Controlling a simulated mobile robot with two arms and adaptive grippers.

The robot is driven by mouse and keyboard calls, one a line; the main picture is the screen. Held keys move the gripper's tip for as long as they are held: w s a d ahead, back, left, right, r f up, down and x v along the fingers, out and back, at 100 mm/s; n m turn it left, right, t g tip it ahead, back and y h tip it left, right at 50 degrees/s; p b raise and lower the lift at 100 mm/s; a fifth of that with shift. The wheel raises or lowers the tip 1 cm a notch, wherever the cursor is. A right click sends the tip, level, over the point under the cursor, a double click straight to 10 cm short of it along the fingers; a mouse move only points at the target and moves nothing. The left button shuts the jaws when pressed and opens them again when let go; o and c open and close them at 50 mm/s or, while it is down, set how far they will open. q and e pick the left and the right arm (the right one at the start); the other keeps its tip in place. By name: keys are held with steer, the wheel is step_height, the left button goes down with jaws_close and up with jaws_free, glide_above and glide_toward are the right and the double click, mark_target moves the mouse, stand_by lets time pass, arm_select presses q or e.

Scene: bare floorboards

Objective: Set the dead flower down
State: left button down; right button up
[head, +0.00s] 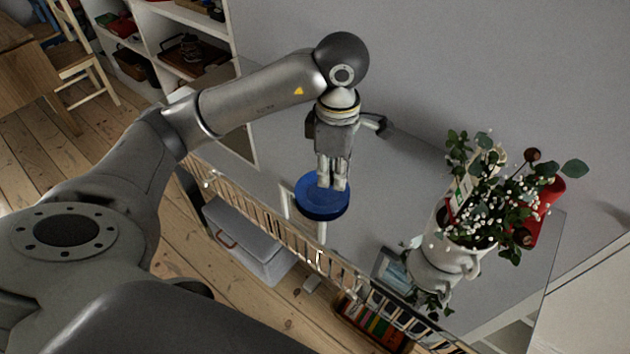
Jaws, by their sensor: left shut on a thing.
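My left gripper (333,187) points down over a round blue dish (322,204) on the grey tabletop (400,185). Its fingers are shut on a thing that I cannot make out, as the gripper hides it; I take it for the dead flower. The fingertips overlap the dish in this view, and I cannot tell whether they touch it. A white vase (436,252) with handles stands at the right, holding green leaves, small white blossoms and dark round heads. My right gripper is out of view.
A red object (545,200) stands behind the bouquet. A framed picture (392,268) lies or leans beside the vase. Open shelves (185,50) and a wooden chair (85,65) are at upper left. A grey box (245,240) sits below the table's front edge. The tabletop between dish and vase is clear.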

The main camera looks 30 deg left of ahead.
arm_select(q)
steer(key=w+a+f+p, duration=0.2)
steer(key=w+a+f, duration=0.2)
steer(key=w+a, duration=0.2)
glide_above(314, 176)
steer(key=f, duration=0.5)
steer(key=shift+s+d+p, duration=0.25)
steer(key=shift+d+p, duration=0.1)
steer(key=shift+p, duration=0.05)
steer(key=shift+w+a+f, duration=0.15)
steer(key=shift+a+f, duration=0.05)
steer(key=shift+f, duration=0.1)
steer(key=shift+a+f, duration=0.1)
steer(key=shift+f, duration=0.25)
step_height(314, 176, down, 2)
steer(key=shift+f+p, duration=0.15)
steer(key=shift+p, duration=0.7)
steer(key=shift+w+f, duration=0.1)
steer(key=shift+f, duration=0.1)
steer(key=shift+f+b, duration=0.55)
steer(key=shift+b, duration=0.1)
steer(key=c, duration=1.4)
jaws_free()
steer(key=shift+r, duration=0.1)
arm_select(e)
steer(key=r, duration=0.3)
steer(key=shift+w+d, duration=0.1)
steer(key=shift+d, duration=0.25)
